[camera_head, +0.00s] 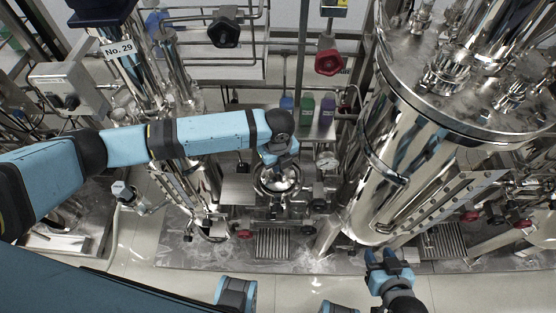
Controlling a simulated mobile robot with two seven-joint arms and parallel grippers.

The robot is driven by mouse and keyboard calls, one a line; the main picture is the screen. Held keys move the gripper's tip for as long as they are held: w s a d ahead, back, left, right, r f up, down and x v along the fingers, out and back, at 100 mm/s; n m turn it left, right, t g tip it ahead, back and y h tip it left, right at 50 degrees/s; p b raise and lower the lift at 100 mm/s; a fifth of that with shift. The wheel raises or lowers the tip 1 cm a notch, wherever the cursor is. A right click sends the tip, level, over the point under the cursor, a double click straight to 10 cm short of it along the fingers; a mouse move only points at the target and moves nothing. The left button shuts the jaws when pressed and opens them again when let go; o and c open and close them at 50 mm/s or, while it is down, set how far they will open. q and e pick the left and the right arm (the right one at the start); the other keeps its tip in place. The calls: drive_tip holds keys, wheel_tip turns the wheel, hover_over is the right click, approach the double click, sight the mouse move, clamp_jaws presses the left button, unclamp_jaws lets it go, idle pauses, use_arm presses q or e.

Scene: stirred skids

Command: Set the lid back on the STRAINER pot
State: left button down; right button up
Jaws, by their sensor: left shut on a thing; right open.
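My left gripper (281,158) points down over a small round steel vessel, the strainer pot (264,188), in the middle of the head view. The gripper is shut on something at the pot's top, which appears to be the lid. My wrist hides much of it, and I cannot tell whether the lid touches the rim or is apart from it. My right gripper (386,262) is open and empty, low at the right, in front of the large tank and well away from the pot.
A large steel tank (400,150) stands at the right. A column labelled No. 29 (118,47) stands at the left. Red (329,62) and black (223,32) handwheels sit behind the pot. Coloured bottles (307,104) stand on a shelf behind. Floor grating (274,243) lies in front.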

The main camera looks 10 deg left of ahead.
use_arm(q)
drive_tip(key=shift+f, duration=0.7)
idle(1.1)
drive_tip(key=c, duration=1.1)
unclamp_jaws()
wheel_tip(320, 180, up, 14)
drive_tip(key=shift+f, duration=0.1)
